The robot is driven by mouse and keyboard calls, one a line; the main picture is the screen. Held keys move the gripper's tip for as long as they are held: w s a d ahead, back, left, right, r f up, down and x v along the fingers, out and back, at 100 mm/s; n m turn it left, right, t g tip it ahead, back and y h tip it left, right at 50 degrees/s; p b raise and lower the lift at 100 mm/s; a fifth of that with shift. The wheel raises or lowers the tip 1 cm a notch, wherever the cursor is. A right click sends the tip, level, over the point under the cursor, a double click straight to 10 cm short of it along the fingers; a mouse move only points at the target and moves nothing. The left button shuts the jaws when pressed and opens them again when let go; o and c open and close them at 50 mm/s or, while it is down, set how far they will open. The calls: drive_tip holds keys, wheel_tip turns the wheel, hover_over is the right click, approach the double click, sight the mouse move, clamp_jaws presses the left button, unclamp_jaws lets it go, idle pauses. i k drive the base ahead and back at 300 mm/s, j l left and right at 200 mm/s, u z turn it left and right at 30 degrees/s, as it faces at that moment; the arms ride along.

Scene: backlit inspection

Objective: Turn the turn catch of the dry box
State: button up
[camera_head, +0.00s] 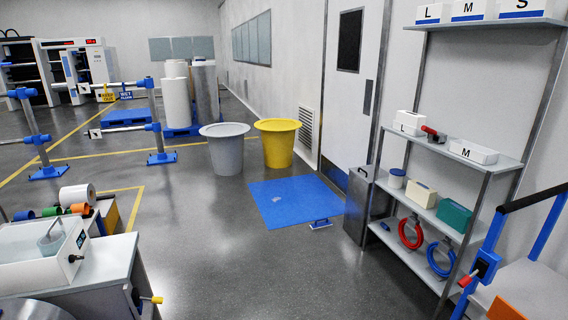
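I cannot pick out the dry box or its turn catch with certainty. A grey bench cabinet (108,262) stands at the lower left, with a dark fitting and a yellow-tipped lever (155,299) on its right side. It is too small to tell whether this is a catch. A white device (40,262) with a dark knob sits on the bench. My gripper is not in view.
A shelf rack (446,150) and a blue-railed cart (530,270) stand at the right. A blue mat (296,200) lies mid-floor, with a grey bin (225,150) and a yellow bin (277,145) behind it. The floor in front is clear.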

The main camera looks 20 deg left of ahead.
sight(72, 257)
drive_tip(key=i+l+u, duration=0.1)
drive_tip(key=i+u, duration=0.15)
drive_tip(key=u, duration=0.25)
drive_tip(key=i+l+u, duration=0.2)
drive_tip(key=u, duration=0.3)
drive_tip(key=i+l+u, duration=0.25)
drive_tip(key=u, duration=0.25)
drive_tip(key=i+l+u, duration=0.1)
drive_tip(key=l+u, duration=0.4)
drive_tip(key=i+l+u, duration=0.15)
drive_tip(key=l+u, duration=0.15)
